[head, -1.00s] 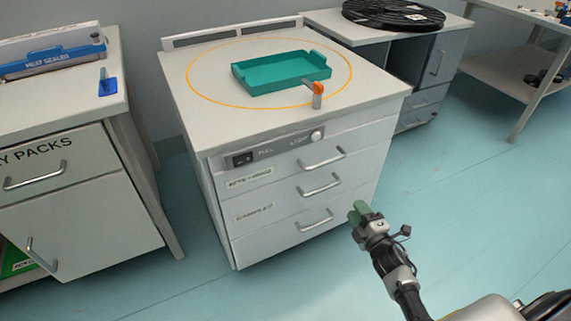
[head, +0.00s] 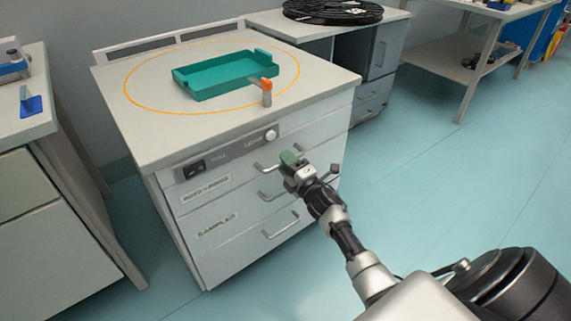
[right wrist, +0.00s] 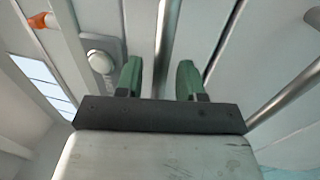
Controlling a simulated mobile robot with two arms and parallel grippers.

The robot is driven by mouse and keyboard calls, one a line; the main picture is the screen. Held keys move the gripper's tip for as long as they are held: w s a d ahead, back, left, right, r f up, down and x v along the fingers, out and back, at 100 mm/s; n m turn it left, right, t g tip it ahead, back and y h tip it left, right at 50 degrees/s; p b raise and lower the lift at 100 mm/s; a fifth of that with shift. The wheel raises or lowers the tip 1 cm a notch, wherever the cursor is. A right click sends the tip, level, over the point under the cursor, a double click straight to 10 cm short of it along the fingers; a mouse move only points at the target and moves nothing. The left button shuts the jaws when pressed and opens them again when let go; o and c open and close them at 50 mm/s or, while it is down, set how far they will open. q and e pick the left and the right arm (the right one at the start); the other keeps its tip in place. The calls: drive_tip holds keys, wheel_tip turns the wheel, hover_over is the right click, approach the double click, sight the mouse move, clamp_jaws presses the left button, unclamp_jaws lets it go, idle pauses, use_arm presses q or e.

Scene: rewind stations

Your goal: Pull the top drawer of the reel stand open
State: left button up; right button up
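The white drawer stand (head: 235,262) stands in the middle of the head view, with three closed drawers. The top drawer (head: 225,185) is flush with the front; its bar handle (head: 264,167) is partly hidden by my right gripper (head: 291,160). In the right wrist view, the green fingers of my right gripper (right wrist: 160,78) are spread apart. The top handle's metal bar (right wrist: 165,40) runs between them with a gap on both sides; I cannot tell how deep it sits. My left gripper is not in view.
A teal tray (head: 203,88) and an orange-tipped post (head: 266,92) are on the stand's top. The middle drawer's handle (right wrist: 285,95) is close beside the right gripper. A black reel (head: 333,11) lies on a cabinet behind. The floor (head: 450,180) to the right is clear.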

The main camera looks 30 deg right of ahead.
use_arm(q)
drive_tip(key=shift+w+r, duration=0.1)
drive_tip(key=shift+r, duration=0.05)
use_arm(e)
drive_tip(key=shift+w, duration=0.2)
clamp_jaws()
